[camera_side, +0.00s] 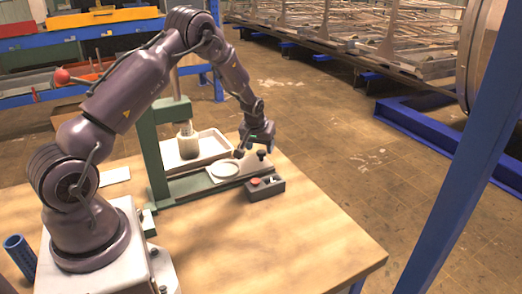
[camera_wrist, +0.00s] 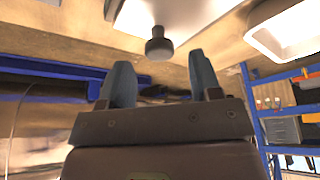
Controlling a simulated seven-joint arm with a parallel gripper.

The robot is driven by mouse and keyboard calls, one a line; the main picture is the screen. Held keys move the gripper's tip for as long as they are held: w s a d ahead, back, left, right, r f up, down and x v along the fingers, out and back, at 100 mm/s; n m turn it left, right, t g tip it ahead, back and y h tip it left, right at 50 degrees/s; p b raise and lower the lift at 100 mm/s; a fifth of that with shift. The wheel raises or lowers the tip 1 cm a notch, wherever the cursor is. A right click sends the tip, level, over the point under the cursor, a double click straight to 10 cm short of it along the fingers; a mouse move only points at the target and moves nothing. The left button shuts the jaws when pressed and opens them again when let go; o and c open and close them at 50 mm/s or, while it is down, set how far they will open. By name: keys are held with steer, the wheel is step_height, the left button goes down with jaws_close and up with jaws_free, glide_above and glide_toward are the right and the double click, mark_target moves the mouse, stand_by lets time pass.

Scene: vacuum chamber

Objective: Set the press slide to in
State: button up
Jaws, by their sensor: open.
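The press slide (camera_side: 243,164) is a light flat plate on the green base, bearing a white round disc (camera_side: 225,169). The disc lies to the right of the ram, not under it. A black knob (camera_side: 261,154) stands at the slide's far right end; the wrist view shows the knob (camera_wrist: 159,46) and the plate's underside or face (camera_wrist: 185,14). My gripper (camera_side: 258,146) is open and empty close above the knob; its blue fingertips (camera_wrist: 160,72) are apart from the knob.
A dark control box (camera_side: 265,188) with a red button sits in front of the slide. A white tray (camera_side: 217,142) lies behind the press. A blue cylinder (camera_side: 20,254) stands at the table's left. The front right of the table is clear.

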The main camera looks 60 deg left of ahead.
steer(key=shift+x, duration=1.3)
jaws_close()
glide_toward(230, 167)
steer(key=x, duration=0.5)
steer(key=shift+a+f, duration=0.1)
steer(key=shift+f, duration=0.1)
steer(key=shift+s, duration=0.15)
steer(key=shift+c, duration=0.4)
jaws_free()
steer(key=shift+o, duration=0.4)
steer(key=shift+r, duration=0.1)
